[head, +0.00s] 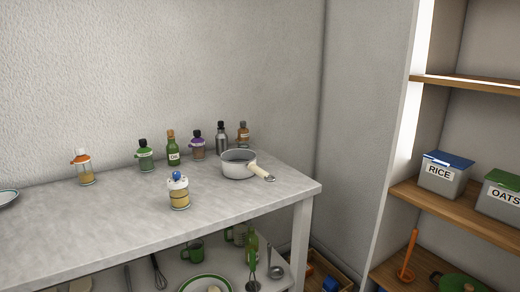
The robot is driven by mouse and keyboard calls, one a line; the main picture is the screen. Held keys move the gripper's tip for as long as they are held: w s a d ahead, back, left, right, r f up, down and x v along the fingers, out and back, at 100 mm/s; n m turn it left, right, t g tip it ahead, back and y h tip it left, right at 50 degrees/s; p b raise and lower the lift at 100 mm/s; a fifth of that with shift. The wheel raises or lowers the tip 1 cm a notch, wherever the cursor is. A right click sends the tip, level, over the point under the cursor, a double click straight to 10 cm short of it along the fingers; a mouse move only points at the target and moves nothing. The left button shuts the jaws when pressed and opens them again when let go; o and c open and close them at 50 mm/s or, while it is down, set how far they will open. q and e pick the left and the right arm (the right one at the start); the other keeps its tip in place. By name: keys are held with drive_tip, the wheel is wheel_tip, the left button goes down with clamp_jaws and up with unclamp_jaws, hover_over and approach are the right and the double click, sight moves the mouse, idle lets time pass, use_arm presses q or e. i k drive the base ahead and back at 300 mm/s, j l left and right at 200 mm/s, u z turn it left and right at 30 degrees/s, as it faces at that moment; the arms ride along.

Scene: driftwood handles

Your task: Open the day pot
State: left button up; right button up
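No label marks any vessel as the day pot, so I cannot tell from this view which one it is. A small jar with tan contents (179,196) stands upright near the front of the grey table; a white top with a blue knob (177,176) sits on it. A white saucepan (238,164) with a cream handle stands near the table's right end. It has no lid on and its handle points right, towards the table edge. Neither of my grippers is in view.
Several bottles and jars, including a green bottle (172,149), line the table's back. The table top (110,215) is clear at front left. Crockery and utensils crowd the shelf below. Right, a wooden shelf holds a RICE bin (442,181) and an OATS bin (500,205).

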sight(180, 199)
drive_tip(key=i+j, duration=0.3)
drive_tip(key=j, duration=0.15)
drive_tip(key=i+j, duration=0.65)
drive_tip(key=j, duration=0.25)
drive_tip(key=k+l+z, duration=0.1)
drive_tip(key=k+l, duration=0.15)
drive_tip(key=k+j+u, duration=0.25)
drive_tip(key=i+z, duration=0.25)
drive_tip(key=i, duration=0.3)
